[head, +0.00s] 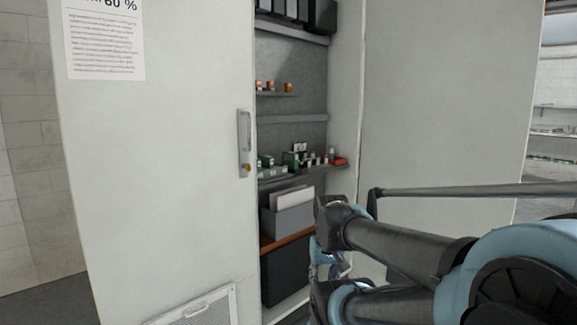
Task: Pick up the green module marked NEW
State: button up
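Several small green modules stand on a shelf inside the open cabinet. The tallest green one (290,160) is near the middle of the row, and a smaller green one (267,161) is at the left. Any NEW marking is too small to read. My arm reaches in from the right, in front of the cabinet and below the level of that shelf.
The cabinet's left door (160,140) stands at the left with its handle (244,143). A right panel (430,100) borders the opening. A red item (340,161) is at the shelf's right end. Grey boxes (287,213) sit below, and orange-brown items (271,87) above.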

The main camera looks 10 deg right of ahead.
aim_at(290, 159)
jog(key=u, duration=0.05)
jog(key=i, duration=1)
jog(key=z, duration=0.05)
